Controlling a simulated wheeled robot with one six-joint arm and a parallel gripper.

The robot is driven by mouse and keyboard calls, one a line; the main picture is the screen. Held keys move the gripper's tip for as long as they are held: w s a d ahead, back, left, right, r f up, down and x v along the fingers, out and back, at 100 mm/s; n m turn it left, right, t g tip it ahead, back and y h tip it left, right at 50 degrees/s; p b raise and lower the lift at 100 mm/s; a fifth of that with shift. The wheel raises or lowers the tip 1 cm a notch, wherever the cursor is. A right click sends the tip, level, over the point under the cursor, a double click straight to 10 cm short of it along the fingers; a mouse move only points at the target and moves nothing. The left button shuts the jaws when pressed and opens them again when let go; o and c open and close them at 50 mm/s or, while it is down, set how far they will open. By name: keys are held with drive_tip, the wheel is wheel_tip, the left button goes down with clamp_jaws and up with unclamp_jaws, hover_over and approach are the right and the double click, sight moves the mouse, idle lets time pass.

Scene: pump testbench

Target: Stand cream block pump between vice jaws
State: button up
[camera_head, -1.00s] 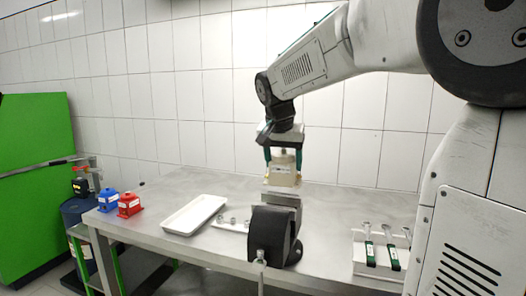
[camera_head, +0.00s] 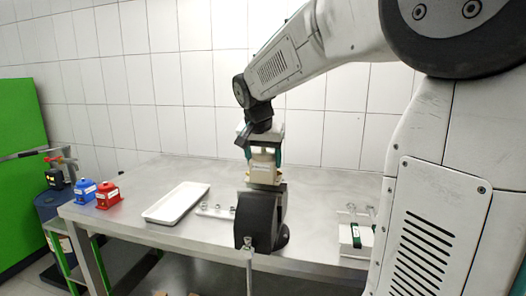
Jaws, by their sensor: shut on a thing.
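The cream block pump (camera_head: 264,170) is held upright by my gripper (camera_head: 264,157), whose green fingers are shut on either side of its upper part. The pump is directly over the dark vice (camera_head: 259,220) at the front of the metal bench, in the head view. Its cream base appears right at the top of the vice. The vice body hides the jaws, so I cannot tell whether the base is between them or just above them.
A white tray (camera_head: 176,203) and a small plate with metal parts (camera_head: 217,211) lie left of the vice. A blue pump (camera_head: 84,190) and a red pump (camera_head: 107,195) stand at the bench's left end. A white rack (camera_head: 356,238) is at right, partly covered by my arm.

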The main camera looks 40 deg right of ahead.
sight(261, 156)
drive_tip(key=shift+f, duration=2.3)
drive_tip(key=shift+f, duration=0.15)
drive_tip(key=o, duration=1.5)
drive_tip(key=shift+o, duration=0.2)
drive_tip(key=shift+a, duration=0.1)
drive_tip(key=v, duration=0.7)
drive_tip(key=shift+s+a+r, duration=0.1)
drive_tip(key=shift+r, duration=0.25)
